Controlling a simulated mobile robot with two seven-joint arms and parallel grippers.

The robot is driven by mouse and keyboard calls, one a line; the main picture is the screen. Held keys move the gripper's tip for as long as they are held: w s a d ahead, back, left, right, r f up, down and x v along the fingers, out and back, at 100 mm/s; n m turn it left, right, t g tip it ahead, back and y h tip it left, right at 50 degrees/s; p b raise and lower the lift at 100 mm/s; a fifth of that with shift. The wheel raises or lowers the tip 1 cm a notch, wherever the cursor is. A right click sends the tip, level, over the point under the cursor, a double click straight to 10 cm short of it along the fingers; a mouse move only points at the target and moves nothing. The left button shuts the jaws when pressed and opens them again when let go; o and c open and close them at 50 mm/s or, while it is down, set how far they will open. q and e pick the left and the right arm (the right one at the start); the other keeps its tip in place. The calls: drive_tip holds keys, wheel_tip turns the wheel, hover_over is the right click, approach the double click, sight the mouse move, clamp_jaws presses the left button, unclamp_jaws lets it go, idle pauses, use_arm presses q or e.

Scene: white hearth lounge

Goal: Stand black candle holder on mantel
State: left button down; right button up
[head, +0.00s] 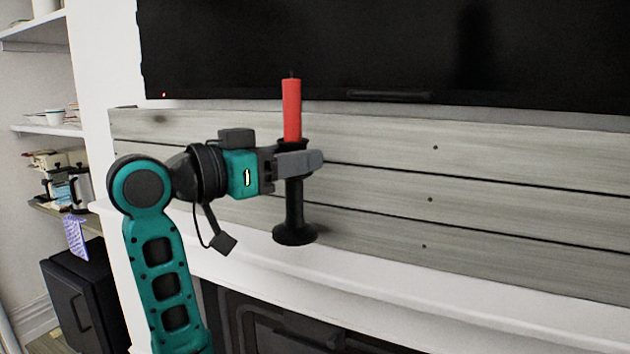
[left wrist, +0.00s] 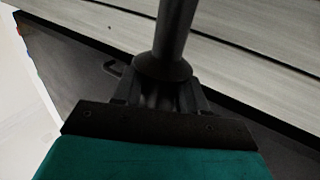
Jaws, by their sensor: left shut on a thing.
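The black candle holder (head: 295,205) is upright, with a red candle (head: 291,110) standing in its cup. My left gripper (head: 298,162) is shut on the holder just below the cup, coming in from the left. The holder's round base is at the white mantel (head: 400,284), close to its top surface; I cannot tell for sure whether it touches. In the left wrist view the holder's dark stem (left wrist: 174,30) rises from between the fingers of the left gripper (left wrist: 158,98). My right gripper is in neither view.
Grey wooden planks (head: 480,165) form the wall behind the mantel, close behind the holder. A black television (head: 400,45) hangs above. The mantel to the right of the holder is clear. Shelves (head: 45,130) with small items stand at the left.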

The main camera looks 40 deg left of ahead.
use_arm(q)
drive_tip(key=w, duration=0.3)
drive_tip(key=w+a, duration=0.1)
drive_tip(key=w, duration=0.2)
drive_tip(key=shift+w+a+p, duration=0.2)
drive_tip(key=shift+w+p, duration=0.05)
drive_tip(key=shift+p, duration=0.1)
drive_tip(key=shift+f, duration=0.5)
drive_tip(key=shift+f+b, duration=0.4)
drive_tip(key=shift+f, duration=2.4)
drive_tip(key=shift+w+f, duration=0.15)
drive_tip(key=shift+f, duration=0.05)
drive_tip(key=shift+f, duration=0.1)
drive_tip(key=shift+f, duration=0.15)
drive_tip(key=c, duration=0.9)
unclamp_jaws()
